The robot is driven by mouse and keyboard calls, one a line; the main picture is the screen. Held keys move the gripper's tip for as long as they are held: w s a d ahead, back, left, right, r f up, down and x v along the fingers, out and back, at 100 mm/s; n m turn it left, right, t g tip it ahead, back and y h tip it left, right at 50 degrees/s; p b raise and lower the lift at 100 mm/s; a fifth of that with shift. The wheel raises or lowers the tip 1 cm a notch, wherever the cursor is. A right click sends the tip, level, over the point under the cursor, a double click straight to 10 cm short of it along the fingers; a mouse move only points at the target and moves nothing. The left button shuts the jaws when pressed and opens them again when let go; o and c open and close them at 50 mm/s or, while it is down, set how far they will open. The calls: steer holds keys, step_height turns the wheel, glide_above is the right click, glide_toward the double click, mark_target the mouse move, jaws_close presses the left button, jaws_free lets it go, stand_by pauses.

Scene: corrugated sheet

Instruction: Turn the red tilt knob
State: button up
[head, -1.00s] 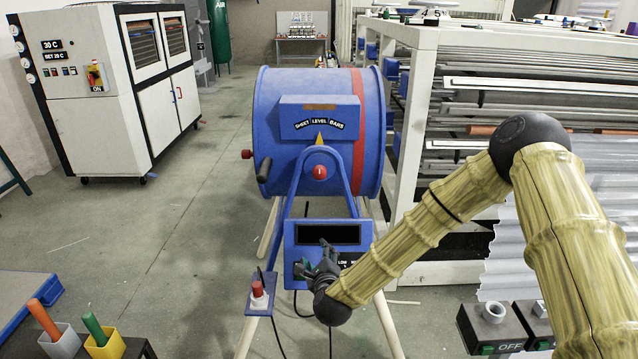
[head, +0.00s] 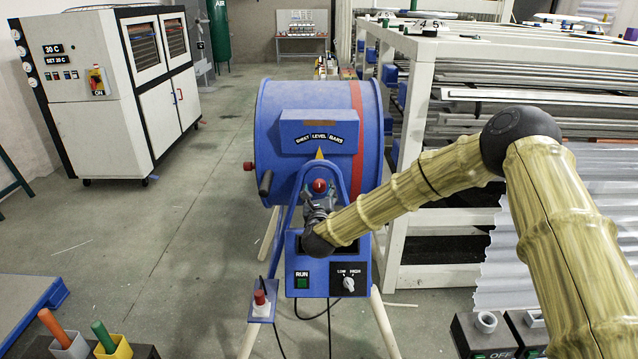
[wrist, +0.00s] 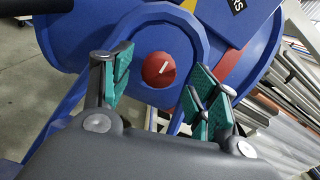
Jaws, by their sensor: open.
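The red tilt knob (head: 319,186) is a round red knob with a white mark, on the blue yoke at the front of the blue drum (head: 270,125). In the wrist view the knob (wrist: 158,69) lies between and beyond the fingertips, with the white mark slanted. My gripper (head: 319,200) is just below the knob in the head view. It also shows in the wrist view (wrist: 160,85), open, with one green-padded finger on each side of the knob. I see no contact, and the remaining distance to the knob is hard to tell.
Below my gripper is a blue control box with a green RUN button (head: 302,280) and a LOW/HIGH switch (head: 348,284). A red button (head: 260,298) sits at its left. A second red knob (head: 248,166) is on the drum's left side. White racks (head: 430,150) stand at right.

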mark_target(319, 187)
steer(key=shift+w+p, duration=0.4)
steer(key=shift+w, duration=1.25)
steer(key=shift+c, duration=0.2)
steer(key=c, duration=1)
